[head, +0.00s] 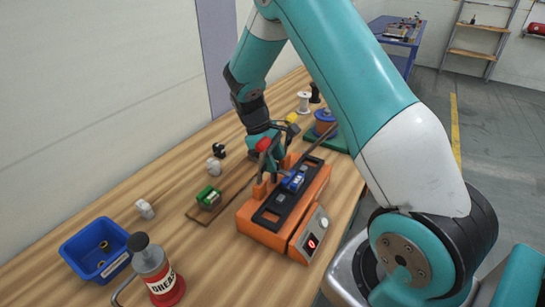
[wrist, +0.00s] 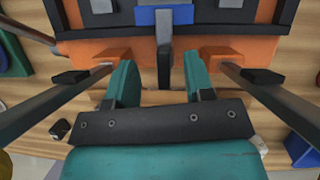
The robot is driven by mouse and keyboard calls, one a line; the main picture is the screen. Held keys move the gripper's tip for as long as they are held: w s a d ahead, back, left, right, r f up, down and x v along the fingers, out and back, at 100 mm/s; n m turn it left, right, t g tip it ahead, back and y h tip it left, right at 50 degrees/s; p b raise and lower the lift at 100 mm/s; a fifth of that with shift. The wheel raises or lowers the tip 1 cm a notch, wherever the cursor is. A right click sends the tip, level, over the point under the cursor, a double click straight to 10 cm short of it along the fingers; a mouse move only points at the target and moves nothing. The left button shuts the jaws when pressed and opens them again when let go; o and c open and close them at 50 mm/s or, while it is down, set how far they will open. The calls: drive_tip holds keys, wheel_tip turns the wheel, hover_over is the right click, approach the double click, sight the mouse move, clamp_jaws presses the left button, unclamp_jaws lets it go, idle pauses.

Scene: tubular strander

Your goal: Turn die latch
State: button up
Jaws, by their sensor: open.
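An orange machine (head: 262,237) with a black top stands on the wooden bench. A blue block (head: 293,181) sits on its top and also shows at the upper edge of the wrist view (wrist: 178,15). A grey upright bar (wrist: 164,62), which may be the die latch, hangs below the blue block at the orange edge. My gripper (wrist: 160,72) is open, with one teal finger on each side of the bar and a visible gap to both. In the head view my gripper (head: 268,168) is at the machine's wall side, and its fingertips are partly hidden.
A red-knobbed lever (head: 263,145) stands close to my gripper. A green block (head: 208,198), a blue bin (head: 95,247) and a grease can (head: 156,273) are on the bench at left. Spools (head: 304,101) stand farther back.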

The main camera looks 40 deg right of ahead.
drive_tip(key=shift+r, duration=0.1)
drive_tip(key=p+v, duration=0.1)
drive_tip(key=v, duration=1.6)
drive_tip(key=shift+w, duration=0.2)
drive_tip(key=shift+a, duration=0.1)
drive_tip(key=shift+c, duration=0.4)
